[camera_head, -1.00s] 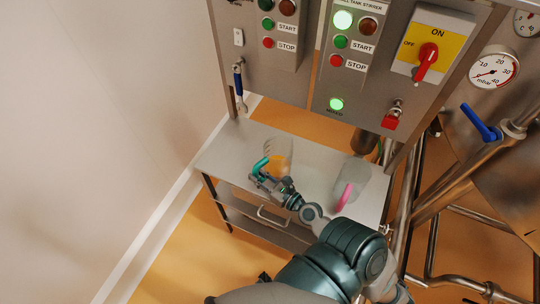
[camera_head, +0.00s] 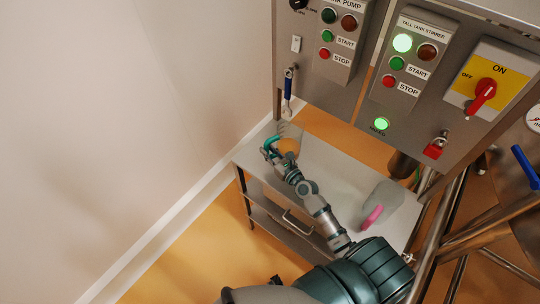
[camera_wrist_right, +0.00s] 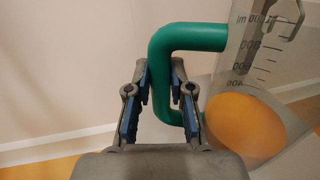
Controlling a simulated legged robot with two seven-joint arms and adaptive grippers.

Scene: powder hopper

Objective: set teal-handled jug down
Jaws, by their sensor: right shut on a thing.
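My right gripper (camera_head: 272,152) is shut on the handle; the same gripper shows in the wrist view (camera_wrist_right: 160,95). Whether the jug's base touches the cart top is hidden by my gripper and arm. My left gripper is not in view.
A clear jug with a pink handle (camera_head: 372,216) stands on the cart's right side. The control panel (camera_head: 352,90) with buttons and a red switch hangs above the cart. A pale wall (camera_head: 120,120) is at the left. The middle of the cart top is clear.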

